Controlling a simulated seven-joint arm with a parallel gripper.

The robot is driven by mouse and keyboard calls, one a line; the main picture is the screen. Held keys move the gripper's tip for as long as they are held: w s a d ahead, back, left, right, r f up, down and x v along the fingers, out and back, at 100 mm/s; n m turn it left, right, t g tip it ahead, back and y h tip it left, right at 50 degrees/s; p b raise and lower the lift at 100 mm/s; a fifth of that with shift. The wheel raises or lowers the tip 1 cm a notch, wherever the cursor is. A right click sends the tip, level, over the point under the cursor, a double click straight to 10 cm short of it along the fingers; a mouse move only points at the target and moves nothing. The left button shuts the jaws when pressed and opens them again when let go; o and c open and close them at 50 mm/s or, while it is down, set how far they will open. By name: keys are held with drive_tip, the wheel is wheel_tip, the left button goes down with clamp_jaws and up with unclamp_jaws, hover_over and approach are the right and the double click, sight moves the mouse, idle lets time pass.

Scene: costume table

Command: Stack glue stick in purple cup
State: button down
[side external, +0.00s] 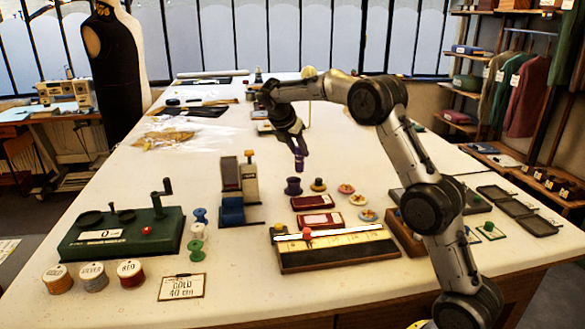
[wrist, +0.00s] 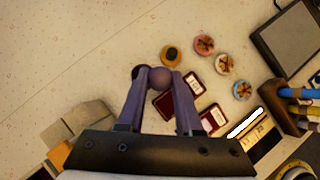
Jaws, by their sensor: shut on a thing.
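My gripper (side external: 298,148) points down above the middle of the table, shut on a small dark purple cylinder, which I take as the glue stick (side external: 299,163). The stick hangs below the fingertips, roughly upright. The purple cup (side external: 293,187) stands upright on the table just under it, with a visible gap between them. In the wrist view, the fingers of my gripper (wrist: 158,82) close around a round purple shape, likely the glue stick (wrist: 159,77) seen end on. The cup cannot be told apart from it there.
A black-and-yellow round item (side external: 318,185) stands right beside the cup. Dark red cases (side external: 311,202), several small round tins (side external: 346,189) and a long ruler board (side external: 335,249) lie nearby.

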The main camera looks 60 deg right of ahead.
drive_tip(key=shift+w+d+f, duration=0.25)
drive_tip(key=shift+w+f, duration=0.3)
drive_tip(key=shift+f, duration=0.65)
drive_tip(key=shift+w+d+f, duration=0.3)
drive_tip(key=shift+w+f, duration=0.2)
drive_tip(key=shift+f, duration=0.75)
drive_tip(key=shift+w+d+f, duration=0.25)
drive_tip(key=shift+w+f, duration=0.3)
drive_tip(key=shift+f, duration=0.65)
drive_tip(key=shift+f, duration=0.3)
drive_tip(key=c, duration=0.6)
unclamp_jaws()
